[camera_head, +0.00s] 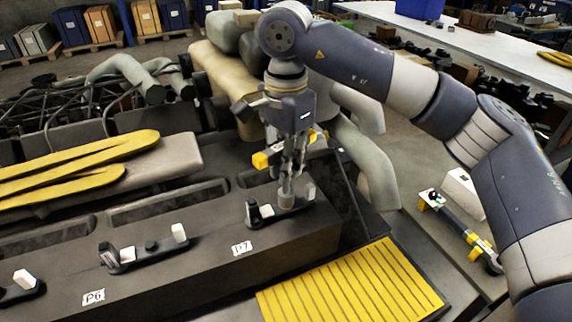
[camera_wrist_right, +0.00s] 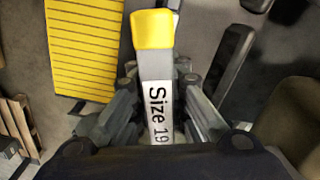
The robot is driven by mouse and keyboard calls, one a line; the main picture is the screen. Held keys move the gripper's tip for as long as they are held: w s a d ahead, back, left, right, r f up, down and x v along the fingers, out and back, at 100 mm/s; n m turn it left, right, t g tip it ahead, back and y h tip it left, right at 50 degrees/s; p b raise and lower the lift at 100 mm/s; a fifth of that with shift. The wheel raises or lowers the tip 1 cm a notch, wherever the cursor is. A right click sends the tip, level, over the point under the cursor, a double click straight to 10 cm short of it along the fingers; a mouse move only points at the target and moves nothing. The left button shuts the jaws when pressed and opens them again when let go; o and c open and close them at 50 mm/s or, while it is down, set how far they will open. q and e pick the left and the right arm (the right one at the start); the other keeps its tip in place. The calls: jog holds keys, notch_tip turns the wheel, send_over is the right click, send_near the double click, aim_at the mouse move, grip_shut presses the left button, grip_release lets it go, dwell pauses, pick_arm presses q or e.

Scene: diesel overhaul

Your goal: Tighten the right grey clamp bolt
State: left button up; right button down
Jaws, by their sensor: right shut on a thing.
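My right gripper (camera_head: 290,180) points down over the clamp (camera_head: 258,214) beside the P7 label (camera_head: 242,248). It is shut on a wrench with yellow ends (camera_head: 262,160). In the right wrist view, the wrench (camera_wrist_right: 157,105) reads "Size 19" and sits between the fingers, its yellow end pointing away. The lower end of the tool comes down at the clamp's middle, where a bolt would be hidden; I cannot tell whether it is seated. A white block (camera_head: 309,191) stands at the clamp's right end. My left gripper is out of view.
Another clamp (camera_head: 143,254) sits by the P6 label (camera_head: 93,296), and part of one (camera_head: 20,286) shows at the left edge. Large pale pipes (camera_head: 365,160) stand close behind my gripper. A yellow slatted panel (camera_head: 350,285) lies in front. Another grey-and-yellow tool (camera_head: 462,232) lies at right.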

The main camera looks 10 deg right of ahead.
jog(key=m, duration=0.3)
jog(key=shift+f+m+b, duration=0.1)
jog(key=shift+m+b, duration=0.2)
jog(key=shift+b, duration=0.1)
jog(key=m+b, duration=0.1)
jog(key=m, duration=0.3)
jog(key=m+b, duration=0.1)
jog(key=m, duration=0.3)
jog(key=shift+m, duration=0.3)
jog(key=m+b, duration=0.1)
jog(key=m, duration=0.2)
jog(key=m+b, duration=0.1)
jog(key=m, duration=0.4)
jog(key=m+b, duration=0.1)
jog(key=m, duration=0.2)
jog(key=m+b, duration=0.1)
jog(key=m, duration=0.4)
jog(key=shift+f+m+b, duration=0.1)
jog(key=shift+m+b, duration=0.2)
jog(key=shift+m, duration=0.9)
